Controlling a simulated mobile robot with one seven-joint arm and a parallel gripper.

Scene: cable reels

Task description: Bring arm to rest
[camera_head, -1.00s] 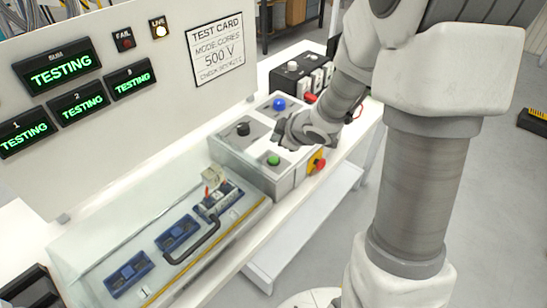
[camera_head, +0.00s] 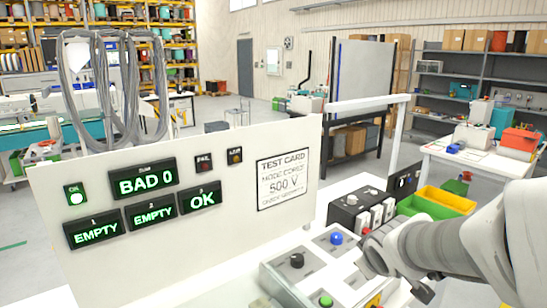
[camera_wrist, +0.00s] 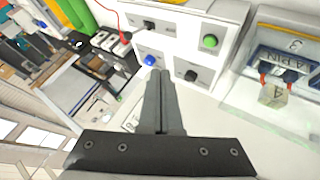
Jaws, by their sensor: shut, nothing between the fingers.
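My gripper (camera_wrist: 160,88) is shut and empty in the wrist view, its two dark fingers together. It points toward the grey control box (camera_wrist: 205,20), which has a blue button (camera_wrist: 150,60), a green button (camera_wrist: 209,41) and black knobs. In the head view my arm (camera_head: 440,245) reaches in from the right, and its end is beside the control box (camera_head: 290,285) near the blue button (camera_head: 336,238). The fingertips are hard to make out there. I cannot tell how far the fingers are from the box.
The display panel (camera_head: 240,200) stands at left and reads BAD 0, EMPTY, EMPTY, OK. A black device with white switches (camera_head: 362,210) and a yellow and green bin (camera_head: 437,200) are behind my arm. In the wrist view a clear-covered fixture (camera_wrist: 285,95) is at right.

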